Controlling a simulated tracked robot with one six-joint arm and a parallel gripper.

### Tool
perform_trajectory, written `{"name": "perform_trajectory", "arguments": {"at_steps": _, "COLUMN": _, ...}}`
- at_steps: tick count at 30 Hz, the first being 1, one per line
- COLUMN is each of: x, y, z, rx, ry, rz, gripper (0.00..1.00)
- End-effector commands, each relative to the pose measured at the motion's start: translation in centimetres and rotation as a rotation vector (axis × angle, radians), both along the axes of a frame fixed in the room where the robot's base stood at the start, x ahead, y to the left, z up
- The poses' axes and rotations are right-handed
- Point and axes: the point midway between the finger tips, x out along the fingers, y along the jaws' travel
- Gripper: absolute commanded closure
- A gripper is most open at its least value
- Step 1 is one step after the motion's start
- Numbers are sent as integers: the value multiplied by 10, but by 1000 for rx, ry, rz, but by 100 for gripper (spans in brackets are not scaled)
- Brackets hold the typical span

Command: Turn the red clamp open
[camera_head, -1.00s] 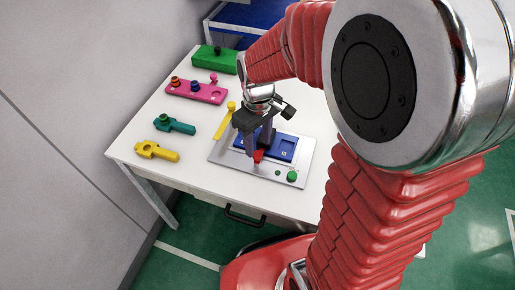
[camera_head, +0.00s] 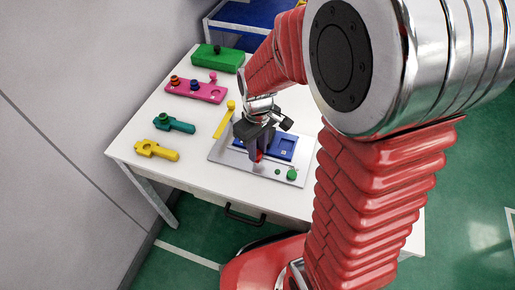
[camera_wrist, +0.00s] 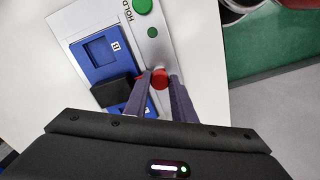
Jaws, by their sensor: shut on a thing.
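The red clamp (camera_wrist: 160,78) sits on a grey metal plate, beside a blue block. In the wrist view my gripper (camera_wrist: 158,84) has its two grey fingers either side of the clamp's red round part and is shut on it. The clamp also shows as a small red patch in the head view (camera_head: 259,155), mostly hidden by my fingers. The grey plate (camera_head: 224,154) lies on the white table, with the blue block (camera_head: 283,147) on it. A black piece (camera_wrist: 113,92) lies across the blue block.
A green button (camera_head: 292,174) stands on the plate near the clamp. A yellow handle (camera_head: 222,122), a teal part (camera_head: 175,125), a yellow part (camera_head: 156,151), a pink holder (camera_head: 196,91) and a green block (camera_head: 217,58) lie on the table's left side. The table's front-left area is clear.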

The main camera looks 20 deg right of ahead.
Motion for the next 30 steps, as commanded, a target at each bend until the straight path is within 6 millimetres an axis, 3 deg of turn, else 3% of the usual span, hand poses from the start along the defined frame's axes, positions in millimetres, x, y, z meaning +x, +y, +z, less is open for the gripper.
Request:
{"name": "perform_trajectory", "arguments": {"at_steps": 8, "x": 0, "y": 0, "z": 0, "rx": 0, "ry": 0, "rz": 0, "gripper": 99}}
{"name": "perform_trajectory", "arguments": {"at_steps": 20, "x": 0, "y": 0, "z": 0, "rx": 1, "ry": 0, "rz": -57, "gripper": 99}}
{"name": "perform_trajectory", "arguments": {"at_steps": 30, "x": 0, "y": 1, "z": 0, "rx": 1, "ry": 0, "rz": -268, "gripper": 99}}
